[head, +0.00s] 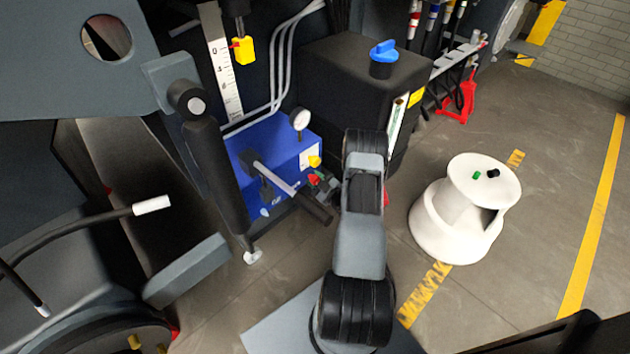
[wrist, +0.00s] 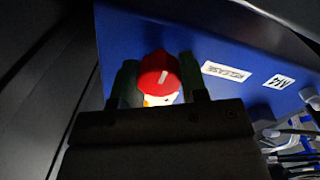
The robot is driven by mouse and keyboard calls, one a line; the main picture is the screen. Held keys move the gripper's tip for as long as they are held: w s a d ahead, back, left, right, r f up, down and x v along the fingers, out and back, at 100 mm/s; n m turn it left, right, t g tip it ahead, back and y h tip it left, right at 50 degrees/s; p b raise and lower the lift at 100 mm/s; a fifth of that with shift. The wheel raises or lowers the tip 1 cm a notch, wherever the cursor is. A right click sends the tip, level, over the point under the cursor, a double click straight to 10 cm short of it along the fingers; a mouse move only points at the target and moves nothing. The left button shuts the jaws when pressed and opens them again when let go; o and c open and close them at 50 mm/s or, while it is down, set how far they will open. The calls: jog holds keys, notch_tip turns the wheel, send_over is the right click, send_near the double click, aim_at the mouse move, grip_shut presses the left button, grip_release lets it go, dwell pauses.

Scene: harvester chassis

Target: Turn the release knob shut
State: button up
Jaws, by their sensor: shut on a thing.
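The red release knob (wrist: 158,74) with a white pointer line sits on the blue unit (wrist: 232,45), beside a label reading RELEASE (wrist: 226,72). My gripper (wrist: 158,82) has one finger on each side of the knob and is shut on it. The lower part of the knob is hidden by my gripper's body. In the head view the knob (head: 312,178) is a small red spot on the blue unit (head: 265,140), with my gripper (head: 318,183) at it.
A pump lever (head: 275,178) crosses the blue unit's front close to my gripper. A gauge (head: 300,119) and a yellow knob (head: 314,161) are just above. A black tank (head: 340,75) stands behind.

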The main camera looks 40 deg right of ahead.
jog(key=c, duration=0.3)
